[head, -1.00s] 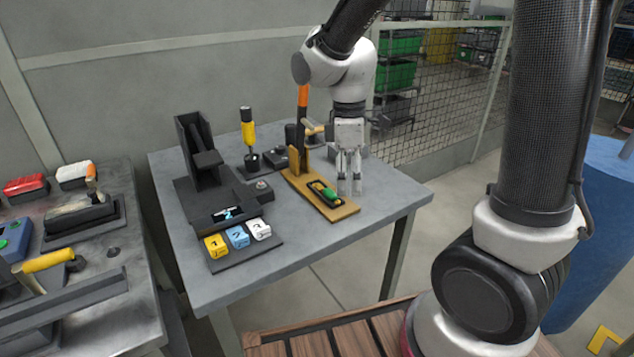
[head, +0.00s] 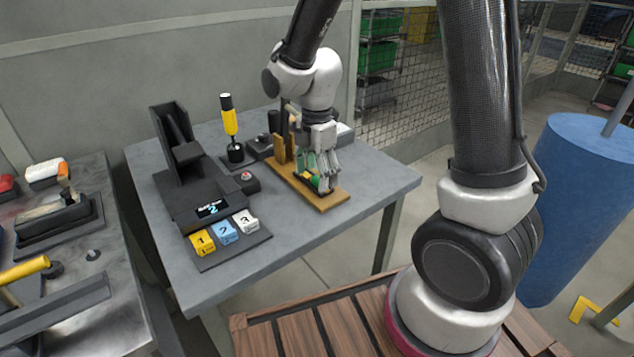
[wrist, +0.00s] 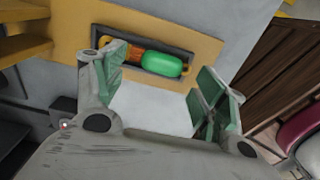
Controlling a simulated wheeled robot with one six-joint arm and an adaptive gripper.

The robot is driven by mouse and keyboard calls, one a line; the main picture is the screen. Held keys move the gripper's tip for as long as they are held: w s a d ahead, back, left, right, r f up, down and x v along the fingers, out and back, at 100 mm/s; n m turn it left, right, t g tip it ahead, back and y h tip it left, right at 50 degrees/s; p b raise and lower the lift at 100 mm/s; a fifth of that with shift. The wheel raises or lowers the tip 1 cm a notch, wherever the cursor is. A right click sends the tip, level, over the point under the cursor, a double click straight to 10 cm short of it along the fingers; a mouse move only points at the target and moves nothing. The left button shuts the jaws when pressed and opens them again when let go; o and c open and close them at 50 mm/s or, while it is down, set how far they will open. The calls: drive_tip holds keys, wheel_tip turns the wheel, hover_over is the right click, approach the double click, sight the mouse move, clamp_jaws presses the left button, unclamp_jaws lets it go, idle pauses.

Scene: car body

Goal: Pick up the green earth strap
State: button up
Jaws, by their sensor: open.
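The green earth strap (wrist: 162,64) shows in the wrist view as a rounded green piece with an orange-brown and yellow part at its left end. It lies in a dark recessed tray (wrist: 185,50) on a tan wooden board (wrist: 207,47). In the head view the strap (head: 315,182) is partly covered by my fingers. My gripper (head: 318,173) is over the board with its fingers spread, one towards each end of the strap in the wrist view. The fingers are open and hold nothing. I cannot tell whether a fingertip touches the tray.
The board lies on a grey table (head: 290,245). A wooden upright (head: 280,148) stands at its far end. Left are a black device (head: 190,190), a yellow-handled tool (head: 229,115) and numbered blocks (head: 224,232). The table's front right is clear.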

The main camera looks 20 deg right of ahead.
drive_tip(key=shift+f, duration=0.75)
drive_tip(key=c, duration=1.2)
drive_tip(key=shift+r, duration=0.1)
